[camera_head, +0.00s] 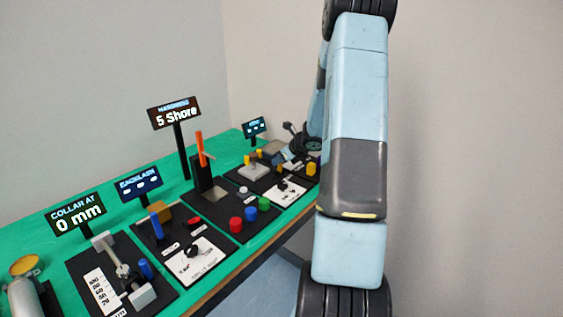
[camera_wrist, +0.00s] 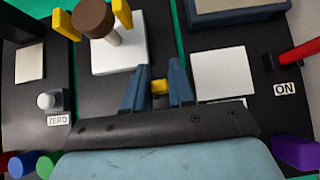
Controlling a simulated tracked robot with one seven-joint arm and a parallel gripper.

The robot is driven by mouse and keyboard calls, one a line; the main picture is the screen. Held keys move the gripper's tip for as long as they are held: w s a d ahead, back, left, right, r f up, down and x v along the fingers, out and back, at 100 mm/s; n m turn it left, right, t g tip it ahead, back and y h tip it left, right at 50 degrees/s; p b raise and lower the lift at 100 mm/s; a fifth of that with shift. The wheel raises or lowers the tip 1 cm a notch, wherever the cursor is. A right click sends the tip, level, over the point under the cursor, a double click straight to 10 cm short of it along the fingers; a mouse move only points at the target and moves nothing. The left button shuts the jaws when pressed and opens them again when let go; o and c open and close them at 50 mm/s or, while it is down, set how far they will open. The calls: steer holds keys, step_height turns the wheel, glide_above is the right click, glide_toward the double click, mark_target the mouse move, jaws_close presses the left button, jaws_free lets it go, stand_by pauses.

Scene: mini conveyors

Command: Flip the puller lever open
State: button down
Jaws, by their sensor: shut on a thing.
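My gripper (camera_wrist: 160,72) shows in the wrist view with its two blue fingers a little apart over a dark panel. A small yellow piece (camera_wrist: 160,87) sits between the fingers, and the jaws are shut on it. Only its end shows, so I cannot tell the rest of its shape; it may be the puller lever's grip. A white plate lies just right of the fingers. In the head view my arm hides much of this area, and the fingers are not clear.
A brown round knob (camera_wrist: 94,18) on a pale stem stands left of the fingers, beside yellow blocks (camera_wrist: 67,26). A red lever (camera_wrist: 300,51) by an ON label is at right. A white ZERO button (camera_wrist: 47,100) is at left. The green table (camera_head: 225,152) holds several panels and signs.

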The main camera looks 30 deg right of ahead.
steer(key=shift+w+g, duration=0.3)
steer(key=shift+g, duration=0.1)
steer(key=shift+a+h, duration=0.1)
steer(key=shift+h, duration=0.2)
steer(key=c, duration=1)
jaws_free()
steer(key=shift+c, duration=0.2)
steer(key=v, duration=1.3)
steer(key=shift+r, duration=0.35)
